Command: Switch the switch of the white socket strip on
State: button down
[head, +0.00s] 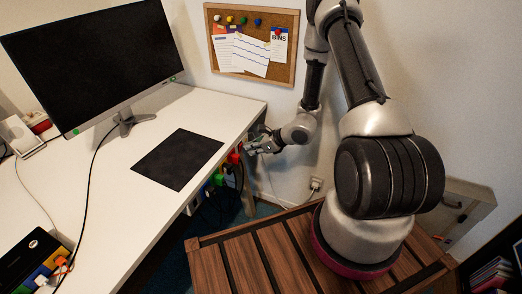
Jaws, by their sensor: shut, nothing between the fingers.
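My gripper (256,147) is at the right end of the white desk, by its edge, with the fingers pointing left. It is shut and nothing shows between the fingers. Just below it and to the left, under the desk edge, is a row of coloured plugs: a red plug (234,157) close to the fingertips and a green plug (218,179) further down. The white socket strip and its switch cannot be made out; the desk edge, plugs and gripper hide that area. I cannot tell whether the fingers touch anything.
The white desk (120,215) carries a monitor (95,60), a dark mat (178,159) and a black box (30,262) with coloured parts at the front left. A pin board (226,75) hangs on the wall. A wall socket (316,184) with a cable is right of the gripper.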

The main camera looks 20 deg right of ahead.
jog(key=shift+w+a, duration=0.2)
jog(key=shift+w+a+r, duration=0.35)
jog(key=shift+w+a, duration=0.05)
jog(key=shift+a, duration=0.05)
jog(key=shift+d, duration=0.1)
jog(key=shift+r, duration=0.1)
jog(key=shift+r, duration=0.7)
